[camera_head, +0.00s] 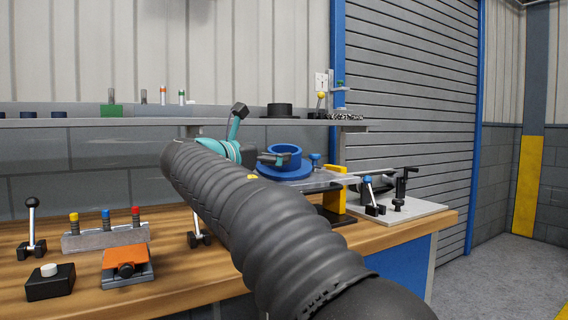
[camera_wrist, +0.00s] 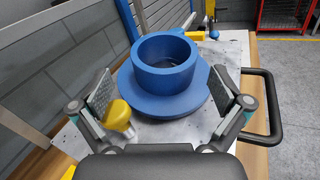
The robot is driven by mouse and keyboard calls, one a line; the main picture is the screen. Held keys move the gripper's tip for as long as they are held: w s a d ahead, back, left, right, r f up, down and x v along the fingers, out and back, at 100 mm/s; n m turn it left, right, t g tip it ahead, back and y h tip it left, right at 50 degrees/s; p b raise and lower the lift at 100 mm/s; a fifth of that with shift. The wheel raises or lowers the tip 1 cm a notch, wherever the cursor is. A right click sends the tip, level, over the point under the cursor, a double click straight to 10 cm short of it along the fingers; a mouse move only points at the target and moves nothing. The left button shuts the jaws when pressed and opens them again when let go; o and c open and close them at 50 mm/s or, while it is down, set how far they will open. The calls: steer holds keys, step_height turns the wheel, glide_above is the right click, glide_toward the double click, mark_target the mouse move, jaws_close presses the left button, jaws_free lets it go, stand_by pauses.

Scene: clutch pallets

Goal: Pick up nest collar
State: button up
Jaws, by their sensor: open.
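The nest collar, which I take to be the blue ring on a wide round flange (camera_wrist: 165,68), sits upright on a light metal plate (camera_wrist: 239,50). In the head view the blue collar (camera_head: 285,172) is on the raised plate at the bench's right part. My gripper (camera_wrist: 160,84) is open, with one pad left and one pad right of the collar in the wrist view. No contact shows, and nothing is held. In the head view my gripper (camera_head: 262,158) is at the collar's left side, partly hidden by my arm.
A yellow knob (camera_wrist: 118,113) stands close to the left finger. A black handle (camera_wrist: 272,105) curves beside the right finger. A blue knob (camera_head: 315,158) is right of the collar. A shelf (camera_head: 140,123) runs behind. Clamps and fixtures stand on the wooden bench (camera_head: 185,268).

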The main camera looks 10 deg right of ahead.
mark_target(293, 149)
steer(key=shift+x, duration=3.35)
steer(key=shift+s+d, duration=0.1)
steer(key=shift+s, duration=0.1)
steer(key=c, duration=1.3)
steer(key=shift+c, duration=0.2)
steer(key=shift+r, duration=0.1)
steer(key=shift+r+p, duration=0.5)
steer(key=shift+r, duration=0.9)
steer(key=s+d+r, duration=0.7)
steer(key=s+r, duration=0.1)
steer(key=s, duration=0.1)
steer(key=shift+d, duration=0.3)
